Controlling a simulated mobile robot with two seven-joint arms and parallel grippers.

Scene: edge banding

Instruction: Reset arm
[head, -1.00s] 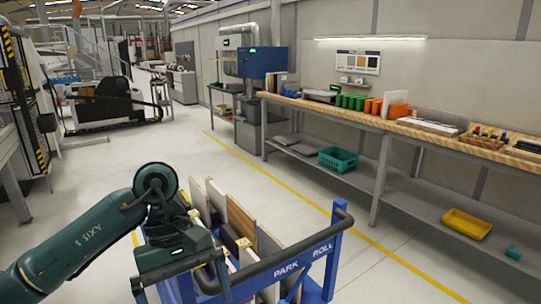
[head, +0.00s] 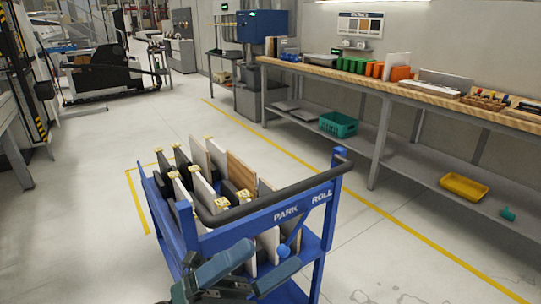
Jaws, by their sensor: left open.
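My left gripper (head: 268,258) is low in the head view, in front of the near end of a blue cart (head: 322,213). Its two dark green fingers are spread, with nothing seen between them. Its lower part is cut off by the bottom edge. I cannot tell whether it touches the cart. My right arm and gripper are not in view.
The cart holds several upright panels, including a wood-toned panel (head: 241,172), and has a dark handle bar (head: 275,195). A long workbench (head: 375,86) runs along the right wall, with a green crate (head: 338,124) and a yellow bin (head: 464,186) below.

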